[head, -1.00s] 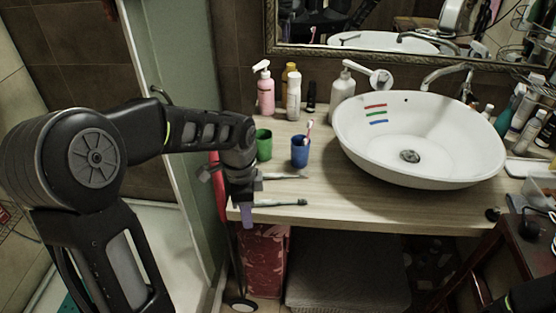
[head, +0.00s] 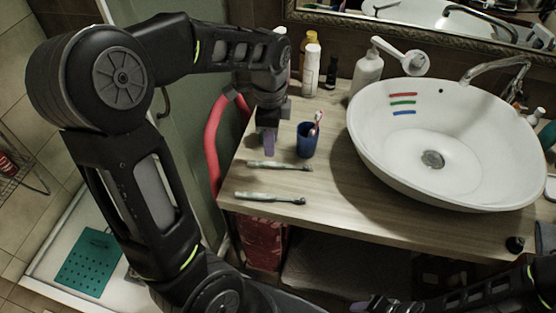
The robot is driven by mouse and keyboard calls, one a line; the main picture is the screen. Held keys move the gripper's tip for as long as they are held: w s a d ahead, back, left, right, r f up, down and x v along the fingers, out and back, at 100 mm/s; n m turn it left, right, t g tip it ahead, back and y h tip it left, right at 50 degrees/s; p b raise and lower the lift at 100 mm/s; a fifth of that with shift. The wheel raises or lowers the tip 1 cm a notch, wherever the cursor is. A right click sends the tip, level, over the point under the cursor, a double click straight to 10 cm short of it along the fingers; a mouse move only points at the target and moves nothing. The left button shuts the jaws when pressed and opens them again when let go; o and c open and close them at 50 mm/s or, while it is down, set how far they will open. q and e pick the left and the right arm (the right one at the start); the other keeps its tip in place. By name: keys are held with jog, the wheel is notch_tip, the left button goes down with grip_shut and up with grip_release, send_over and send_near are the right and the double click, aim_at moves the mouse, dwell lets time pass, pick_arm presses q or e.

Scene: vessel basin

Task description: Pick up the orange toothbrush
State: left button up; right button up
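No toothbrush that is clearly orange shows. A toothbrush with a pink-red and white handle (head: 317,122) stands tilted in a blue cup (head: 306,141) on the wooden counter. Two grey-green toothbrushes lie on the counter, an upper one (head: 280,165) and a lower one (head: 270,198) near the front edge. My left gripper (head: 270,144) points down left of the blue cup, above the upper lying toothbrush in the picture. I cannot tell its opening. My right gripper (head: 372,303) shows small and dark at the bottom edge, below the counter in the picture, its opening unclear.
The white basin (head: 375,155) with red, green and blue marks fills the right of the counter (head: 335,200). Several bottles, including a white pump bottle (head: 367,73), stand at the back. A red curved tube (head: 211,150) is beside the counter's left edge.

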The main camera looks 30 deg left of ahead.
aim_at(272, 163)
pick_arm(q)
jog(key=shift+f, duration=1.4)
jog(key=shift+d+f+p, duration=0.1)
jog(key=shift+f+p, duration=0.65)
jog(key=shift+f, duration=1.85)
jog(key=shift+c, duration=0.2)
grip_shut()
